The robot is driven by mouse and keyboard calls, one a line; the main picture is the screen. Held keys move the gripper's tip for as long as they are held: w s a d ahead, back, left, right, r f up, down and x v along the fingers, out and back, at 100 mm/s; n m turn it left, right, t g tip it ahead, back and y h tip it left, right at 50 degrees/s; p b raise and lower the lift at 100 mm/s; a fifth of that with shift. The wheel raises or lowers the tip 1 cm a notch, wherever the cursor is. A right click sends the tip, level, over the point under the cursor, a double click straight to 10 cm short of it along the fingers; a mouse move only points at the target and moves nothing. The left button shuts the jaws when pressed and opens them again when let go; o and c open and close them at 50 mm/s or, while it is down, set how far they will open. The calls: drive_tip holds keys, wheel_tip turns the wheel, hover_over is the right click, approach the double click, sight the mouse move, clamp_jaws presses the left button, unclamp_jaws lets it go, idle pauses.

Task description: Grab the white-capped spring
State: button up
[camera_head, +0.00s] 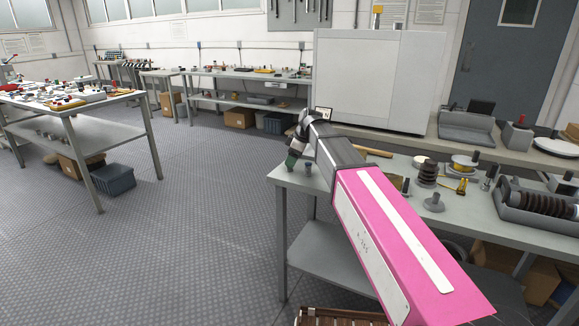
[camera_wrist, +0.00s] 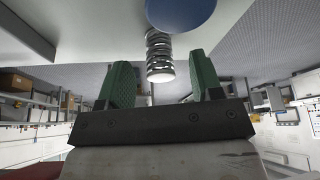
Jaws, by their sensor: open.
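A coiled metal spring (camera_wrist: 157,50) with a pale end cap (camera_wrist: 160,75) shows in the wrist view, roughly between and beyond my two green fingers. My gripper (camera_wrist: 159,68) is open, with a clear gap on each side of the spring and no visible contact. A blue round surface (camera_wrist: 181,12) lies at the spring's far end; I cannot tell what it belongs to. In the head view my gripper (camera_head: 291,161) is at the near-left corner of the right-hand workbench (camera_head: 310,182). The spring is not clearly visible there.
A large white cabinet (camera_head: 370,80) stands behind. Open floor (camera_head: 200,235) lies to the left.

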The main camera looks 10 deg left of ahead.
drive_tip(key=x, duration=0.2)
drive_tip(key=shift+a+f, duration=0.15)
drive_tip(key=shift+f, duration=0.2)
drive_tip(key=c, duration=1)
drive_tip(key=shift+r, duration=0.2)
